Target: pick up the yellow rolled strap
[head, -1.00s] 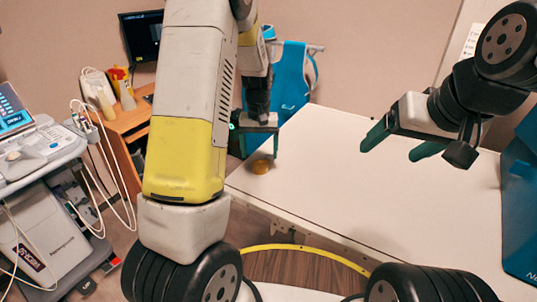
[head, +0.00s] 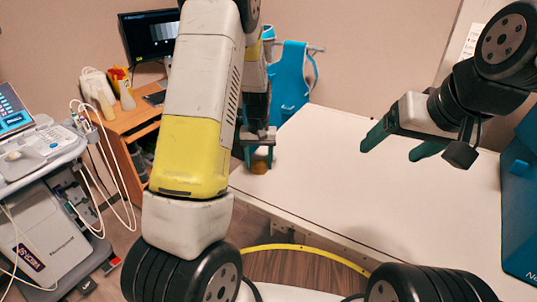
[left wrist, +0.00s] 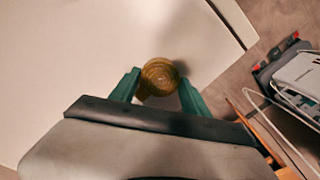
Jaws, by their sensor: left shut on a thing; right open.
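The yellow rolled strap (head: 259,167) is a small round coil at the left edge of the white table (head: 380,195). In the left wrist view the strap (left wrist: 160,75) sits between the two green fingers. My left gripper (head: 258,158) points down at the strap and is shut on it. The strap is partly hidden by the fingers in the head view. I cannot tell whether it still touches the table. My right gripper (head: 391,150) is open and empty above the right part of the table.
A blue bag-like item (head: 519,210) stands at the table's right end. A blue item (head: 290,80) hangs behind the table. An ultrasound cart (head: 40,165) and a wooden desk (head: 128,118) with a monitor (head: 150,38) are at left. The table's middle is clear.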

